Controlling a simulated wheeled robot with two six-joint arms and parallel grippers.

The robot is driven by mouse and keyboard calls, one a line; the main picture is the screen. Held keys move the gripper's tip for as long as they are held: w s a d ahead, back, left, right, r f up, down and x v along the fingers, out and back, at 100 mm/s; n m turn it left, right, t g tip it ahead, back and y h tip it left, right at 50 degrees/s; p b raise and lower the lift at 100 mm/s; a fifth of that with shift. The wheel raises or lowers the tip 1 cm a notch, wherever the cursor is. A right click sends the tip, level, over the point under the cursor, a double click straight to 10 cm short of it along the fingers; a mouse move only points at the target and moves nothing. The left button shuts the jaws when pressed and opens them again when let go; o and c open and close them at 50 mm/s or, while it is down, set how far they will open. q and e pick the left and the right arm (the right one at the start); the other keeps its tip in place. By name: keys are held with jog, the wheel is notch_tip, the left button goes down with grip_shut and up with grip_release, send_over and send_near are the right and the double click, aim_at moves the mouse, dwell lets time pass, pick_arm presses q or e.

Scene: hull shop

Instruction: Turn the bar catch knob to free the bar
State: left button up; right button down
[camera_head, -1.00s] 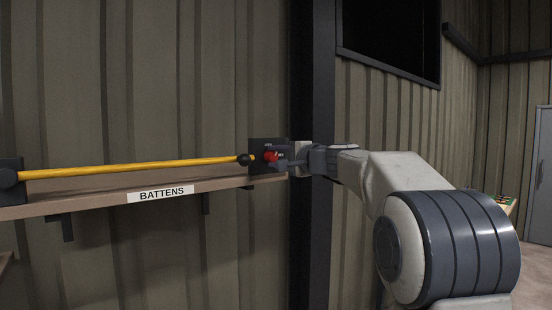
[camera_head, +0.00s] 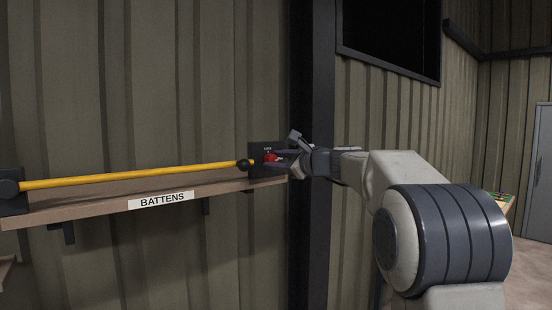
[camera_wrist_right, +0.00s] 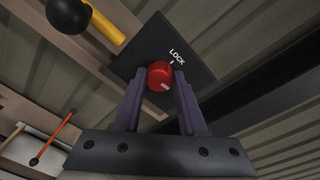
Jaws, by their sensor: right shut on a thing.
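The red bar catch knob (camera_head: 270,157) sits on a dark plate (camera_head: 257,146) at the right end of the shelf. In the right wrist view the knob (camera_wrist_right: 160,75) is between the two fingers of my right gripper (camera_wrist_right: 161,88), which is shut on it. The plate (camera_wrist_right: 195,62) reads LOCK beside a white mark, and a pale mark shows on the knob. The yellow bar (camera_head: 130,175) runs across the shelf front, its black ball end (camera_head: 243,165) close to the plate. My left gripper is out of view.
A wooden shelf (camera_head: 90,207) labelled BATTENS (camera_head: 160,200) runs under the bar. A dark post (camera_head: 312,90) stands behind my right wrist. An orange rod (camera_wrist_right: 50,137) shows at lower left in the wrist view.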

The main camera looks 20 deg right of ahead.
jog(key=shift+f+m, duration=0.1)
jog(key=shift+m, duration=0.5)
jog(key=shift+c, duration=2.3)
grip_release()
jog(key=b+v, duration=0.4)
jog(key=v, duration=0.6)
jog(key=shift+s+d, duration=0.15)
jog(key=shift+s, duration=0.05)
